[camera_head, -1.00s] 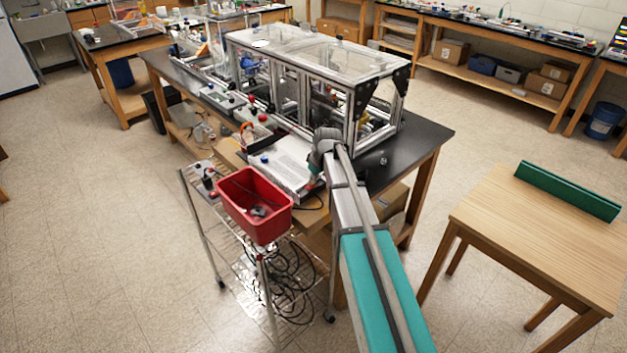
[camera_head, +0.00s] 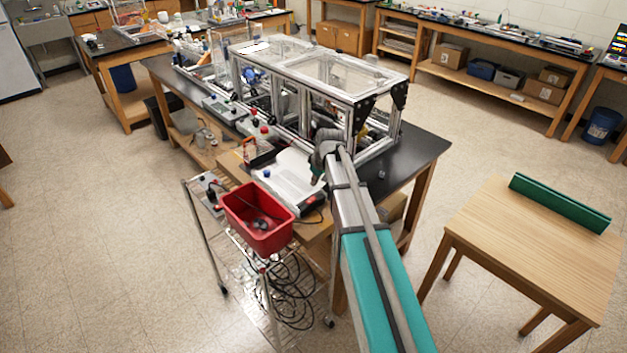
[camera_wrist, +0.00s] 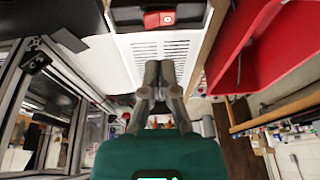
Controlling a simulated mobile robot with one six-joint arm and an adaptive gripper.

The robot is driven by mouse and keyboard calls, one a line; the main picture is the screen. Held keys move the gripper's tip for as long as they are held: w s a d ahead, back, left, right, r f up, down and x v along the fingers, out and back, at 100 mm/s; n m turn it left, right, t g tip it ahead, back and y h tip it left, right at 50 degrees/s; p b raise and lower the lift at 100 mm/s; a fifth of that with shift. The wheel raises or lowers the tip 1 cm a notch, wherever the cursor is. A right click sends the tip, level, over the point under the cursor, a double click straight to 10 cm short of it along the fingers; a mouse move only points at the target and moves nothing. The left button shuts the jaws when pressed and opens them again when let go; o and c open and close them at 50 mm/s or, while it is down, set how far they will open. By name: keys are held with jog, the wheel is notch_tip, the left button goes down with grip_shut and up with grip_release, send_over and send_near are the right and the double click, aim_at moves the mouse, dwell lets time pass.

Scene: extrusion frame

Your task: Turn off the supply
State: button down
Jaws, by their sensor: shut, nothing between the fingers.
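The supply is a white box with a slotted top, lying on the bench in the head view (camera_head: 278,183). It also fills the upper middle of the wrist view (camera_wrist: 122,52). A red rocker switch (camera_wrist: 160,19) sits on a black panel at its end, at the top of the wrist view. My gripper (camera_wrist: 158,66) is shut and empty, with its fingertips over the slotted top, apart from the switch in the picture. In the head view my wrist hangs over the right side of the supply, and the fingers are hard to make out.
A red bin (camera_head: 258,238) stands on a wire cart close beside the supply, and its wall shows in the wrist view (camera_wrist: 235,60). An aluminium extrusion frame with clear panels (camera_head: 352,105) stands behind the supply. Black cables (camera_head: 290,290) hang in the cart.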

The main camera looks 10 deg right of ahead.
jog(key=a+p+v, duration=0.1)
jog(key=p+v, duration=0.4)
jog(key=v, duration=0.1)
jog(key=shift+s+r+p, duration=0.3)
jog(key=shift+s, duration=0.05)
jog(key=shift+d, duration=0.1)
dwell(0.4)
jog(key=s+a+f+m+g+b, duration=0.1)
jog(key=s+f+m+b, duration=0.1)
jog(key=s, duration=0.5)
jog(key=s+a+f+m+g+h+b, duration=0.1)
jog(key=s+a+f+m+b, duration=0.1)
jog(key=s+f+b, duration=0.3)
jog(key=s+a+f+m+h+b, duration=0.1)
jog(key=s+f+b, duration=0.2)
jog(key=s, duration=0.8)
jog(key=shift+a+f+m+g, duration=0.25)
jog(key=shift+f+m+g, duration=0.15)
jog(key=shift+f, duration=0.2)
